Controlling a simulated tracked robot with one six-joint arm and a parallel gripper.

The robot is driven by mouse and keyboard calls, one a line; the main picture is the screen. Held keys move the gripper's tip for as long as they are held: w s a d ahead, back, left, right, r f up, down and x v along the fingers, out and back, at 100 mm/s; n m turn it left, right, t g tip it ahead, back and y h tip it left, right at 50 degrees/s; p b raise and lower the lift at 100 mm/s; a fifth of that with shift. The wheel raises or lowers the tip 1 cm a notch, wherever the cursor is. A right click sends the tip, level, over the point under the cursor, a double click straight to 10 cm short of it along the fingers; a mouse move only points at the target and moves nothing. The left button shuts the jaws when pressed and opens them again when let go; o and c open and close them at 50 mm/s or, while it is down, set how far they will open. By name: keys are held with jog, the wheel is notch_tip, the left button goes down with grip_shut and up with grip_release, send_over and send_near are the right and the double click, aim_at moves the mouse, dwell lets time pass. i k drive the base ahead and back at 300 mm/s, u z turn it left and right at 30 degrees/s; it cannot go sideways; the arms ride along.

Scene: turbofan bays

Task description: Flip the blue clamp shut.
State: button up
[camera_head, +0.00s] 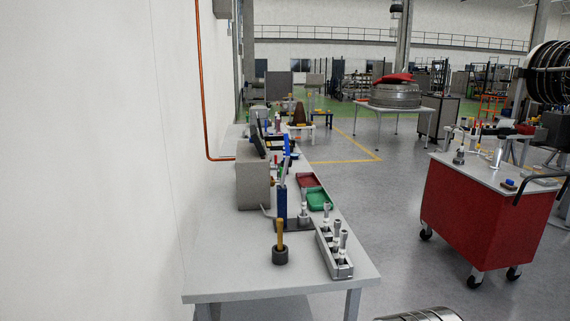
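The blue clamp (282,206) stands on the grey workbench (220,277), right of a grey box. Its dark blue body is upright on a dark base. A brighter blue bar (287,146) rises above it and looks raised; I cannot tell whether it is all one piece with the body. My gripper is not in view, so nothing shows it near or touching the clamp.
Green (318,199) and red trays (306,180) lie behind. A red cart (470,210) stands right; open floor lies between.

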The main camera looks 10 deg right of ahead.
aim_at(287, 162)
jog(key=u, duration=0.15)
jog(key=i, duration=1)
jog(key=u, duration=1.95)
